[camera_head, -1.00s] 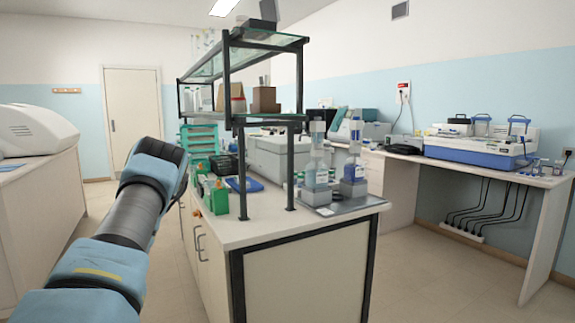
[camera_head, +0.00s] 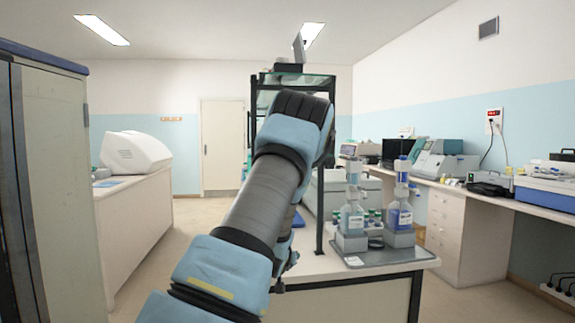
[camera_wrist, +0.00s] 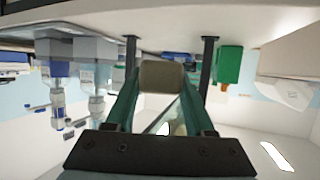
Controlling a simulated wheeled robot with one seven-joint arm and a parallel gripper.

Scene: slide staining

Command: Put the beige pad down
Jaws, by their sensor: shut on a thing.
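The beige pad (camera_wrist: 162,78) is a small rounded block in the wrist view, which is upside down. My gripper (camera_wrist: 160,95) is shut on it, with a teal finger on each side. The pad is held up, apart from the bench surface that shows along the top of that view. In the head view my arm reaches over the near end of the island bench (camera_head: 345,285). My gripper and the pad are hidden there.
A grey tray (camera_head: 372,257) with dispenser bottles (camera_head: 400,215) stands on the bench, right of my arm. Shelf posts (camera_head: 321,200) rise from the bench. A tall cabinet (camera_head: 55,190) is close at the left. Open floor lies between the side counter (camera_head: 140,225) and my arm.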

